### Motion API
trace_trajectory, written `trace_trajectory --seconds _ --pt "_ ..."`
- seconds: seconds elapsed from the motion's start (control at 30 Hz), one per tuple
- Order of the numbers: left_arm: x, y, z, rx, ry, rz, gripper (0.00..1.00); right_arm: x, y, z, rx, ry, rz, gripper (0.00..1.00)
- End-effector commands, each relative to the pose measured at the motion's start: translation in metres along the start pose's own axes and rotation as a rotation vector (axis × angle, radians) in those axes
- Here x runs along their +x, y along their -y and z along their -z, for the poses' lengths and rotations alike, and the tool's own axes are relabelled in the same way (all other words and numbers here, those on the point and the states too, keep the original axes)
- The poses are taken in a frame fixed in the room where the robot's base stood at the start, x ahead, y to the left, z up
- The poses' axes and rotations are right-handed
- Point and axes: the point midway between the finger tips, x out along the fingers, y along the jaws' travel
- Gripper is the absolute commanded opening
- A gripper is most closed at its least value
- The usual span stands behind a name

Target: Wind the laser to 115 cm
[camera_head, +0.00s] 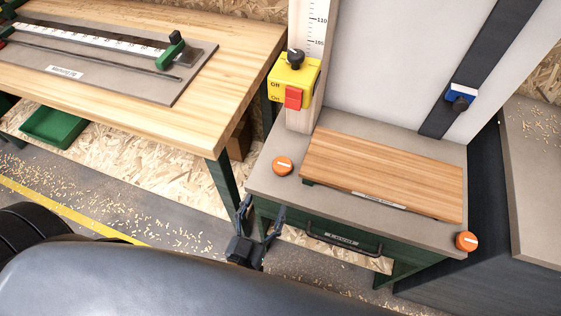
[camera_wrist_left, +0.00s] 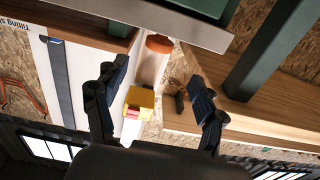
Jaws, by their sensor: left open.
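A yellow box (camera_head: 287,85) with Off and On labels, a red switch (camera_head: 293,97) and a black knob (camera_head: 296,56) on top sits against a pale upright post. The post's scale (camera_head: 315,32) shows 110 and 105 above it. One orange knob (camera_head: 283,166) is at the bench's left corner, another (camera_head: 466,241) at its right front corner. My left gripper (camera_head: 263,206) is open and empty, in front of the bench below the left knob. In the left wrist view, an orange knob (camera_wrist_left: 159,43) and the yellow box (camera_wrist_left: 140,99) show between the open fingers.
A wooden board (camera_head: 385,175) lies on the grey bench top (camera_head: 345,215), with a black handle (camera_head: 343,243) on the green front. A blue-and-white part (camera_head: 461,94) sits on a dark strip. A wooden table (camera_head: 215,110) stands left.

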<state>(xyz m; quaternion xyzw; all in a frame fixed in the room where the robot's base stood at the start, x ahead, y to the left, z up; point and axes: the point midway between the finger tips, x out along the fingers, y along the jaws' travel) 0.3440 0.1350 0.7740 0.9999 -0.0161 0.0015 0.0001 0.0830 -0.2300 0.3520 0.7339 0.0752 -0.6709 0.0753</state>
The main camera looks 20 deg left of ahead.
Motion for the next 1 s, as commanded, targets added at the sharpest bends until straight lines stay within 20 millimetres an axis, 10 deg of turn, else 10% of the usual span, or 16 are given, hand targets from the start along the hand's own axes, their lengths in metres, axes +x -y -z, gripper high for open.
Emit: trace_trajectory --seconds 0.5,1.0 --pt "0.104 -0.001 0.001 -0.001 0.000 -0.001 0.71 -0.011 -0.010 0.003 -0.004 -0.003 -0.012 0.40" --pt "0.125 -0.001 -0.001 0.000 0.003 -0.002 0.71 -0.012 -0.001 0.005 0.000 -0.007 -0.001 0.40"
